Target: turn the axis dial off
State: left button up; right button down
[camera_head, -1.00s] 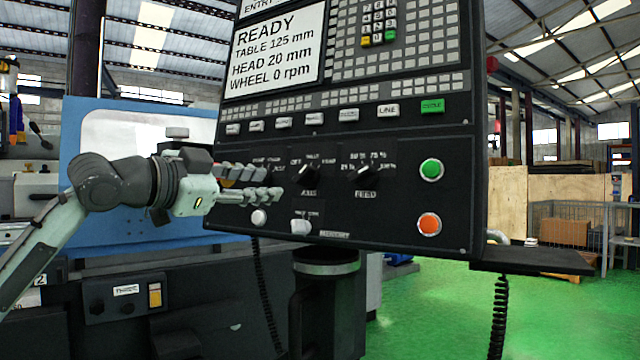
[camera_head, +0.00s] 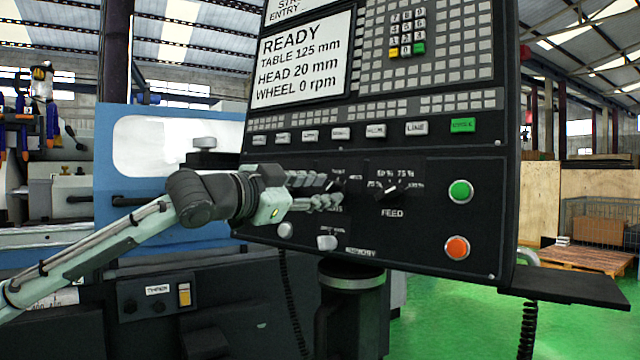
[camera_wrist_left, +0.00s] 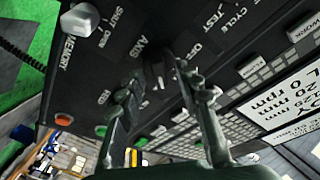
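The black axis dial shows in the left wrist view (camera_wrist_left: 157,74) between the two fingertips, with the labels AXIS and OFF beside it. In the head view it is mostly hidden behind the fingers, so its pointer setting is hard to read. My left gripper (camera_head: 333,192) reaches in from the left to the dark control panel (camera_head: 430,235). In the left wrist view its fingers (camera_wrist_left: 158,72) are apart, one on each side of the dial. I cannot tell whether they touch it. My right gripper is not in view.
The feed dial (camera_head: 392,190) is just right of the axis dial. A green button (camera_head: 460,191) and an orange button (camera_head: 457,247) sit farther right. A white memory switch (camera_head: 327,242) is below the fingers. A screen (camera_head: 302,62) above reads READY.

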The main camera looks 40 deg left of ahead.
pick_arm(q)
grip_shut()
